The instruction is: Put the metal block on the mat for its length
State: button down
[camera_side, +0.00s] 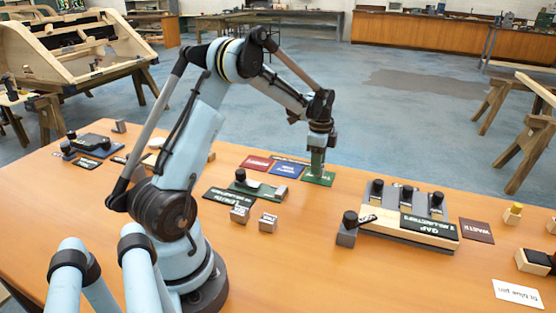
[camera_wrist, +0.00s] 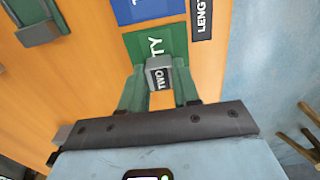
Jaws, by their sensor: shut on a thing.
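My gripper (camera_side: 318,174) is low over the green mat (camera_side: 326,181), its fingertips at or just above the surface. In the wrist view the gripper (camera_wrist: 160,95) is shut on a grey metal block (camera_wrist: 158,64) with a dark face lettered what looks like "TWO". The block is over the green mat (camera_wrist: 172,41), whose lettering ends in "TY". I cannot tell whether the block touches the mat. The blue mat (camera_side: 287,169) and red mat (camera_side: 256,163) lie left of the green one. A black "LENGTH" sign (camera_wrist: 202,17) lies beside the mats.
Two small metal blocks (camera_side: 239,214) (camera_side: 268,222) stand in front of a green gauge (camera_side: 243,184) and black sign (camera_side: 226,197). Table between the green mat and that fixture is clear.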

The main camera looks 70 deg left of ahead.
jog(key=shift+f, duration=0.3)
jog(key=c, duration=0.8)
grip_release()
notch_tip(320, 180, up, 12)
jog(key=f, duration=0.1)
jog(key=s+d+r+n+t, duration=0.1)
jog(key=d+r+n, duration=0.1)
jog(key=d+r, duration=0.3)
jog(key=shift+s+d+f+n+t, duration=0.6)
jog(key=shift+s+d+n+t, duration=0.5)
jog(key=shift+s+d, duration=1.4)
jog(key=shift+s+d+f+n+t, duration=0.6)
jog(key=shift+s+d+n+t, duration=0.55)
jog(key=shift+d, duration=2.6)
jog(key=shift+s+d+f+n+t, duration=0.75)
jog(key=shift+s+d+n, duration=0.5)
jog(key=shift+s+d, duration=1.35)
